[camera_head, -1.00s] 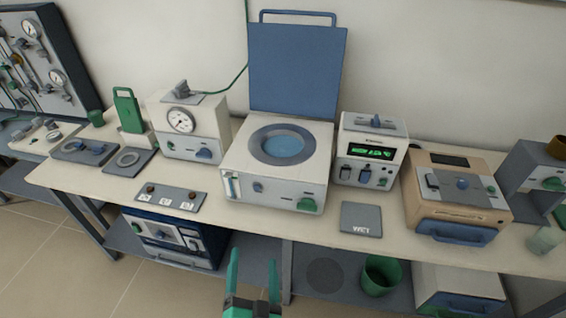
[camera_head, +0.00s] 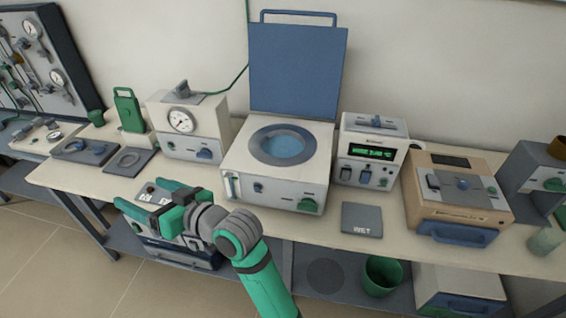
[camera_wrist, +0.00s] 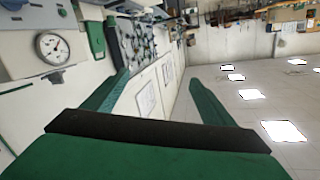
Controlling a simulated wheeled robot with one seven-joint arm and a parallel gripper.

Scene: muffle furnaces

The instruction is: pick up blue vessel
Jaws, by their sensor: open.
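I cannot single out a blue vessel for certain. A small blue item (camera_head: 98,149) lies on a dark grey plate at the left of the bench. The open white machine (camera_head: 272,184) in the middle has a round well with a light blue inside (camera_head: 284,147). My gripper (camera_head: 138,193) is open and empty, over the front left bench edge, and points left. It hides part of a grey panel and the blue-fronted unit below. In the wrist view my gripper (camera_wrist: 158,82) shows both green fingers spread with nothing between them.
A white gauge box (camera_head: 182,122), a green-handled item (camera_head: 129,110) and a white display box (camera_head: 370,152) stand along the bench. A tan box (camera_head: 455,200) is at the right. A dark WET pad (camera_head: 361,219) lies in front. A green bin (camera_head: 382,276) is on the lower shelf.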

